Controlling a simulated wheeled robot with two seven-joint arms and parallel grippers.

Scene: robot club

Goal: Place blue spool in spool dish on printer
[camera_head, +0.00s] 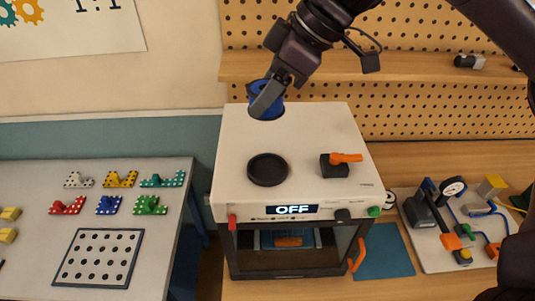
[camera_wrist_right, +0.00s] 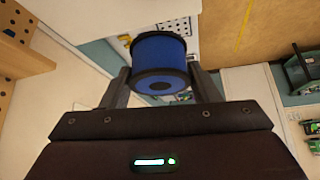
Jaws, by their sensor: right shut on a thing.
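The blue spool (camera_head: 273,105), with black flanges, is between the fingers of my right gripper (camera_head: 265,95) at the back of the white printer top (camera_head: 310,135). My right gripper is shut on it. In the right wrist view the spool (camera_wrist_right: 159,57) sits between both fingers of the gripper (camera_wrist_right: 160,80). I cannot tell whether the spool touches the printer top. A shallow black round dish (camera_head: 267,169) lies on the printer top, in front of the spool and apart from it; it looks empty. My left gripper is not in view.
An orange-handled black part (camera_head: 337,163) stands on the printer top, right of the dish. A wooden shelf (camera_head: 400,66) on the pegboard is behind the arm. A side table with coloured blocks (camera_head: 108,205) is at left, a gauge board (camera_head: 450,230) at right.

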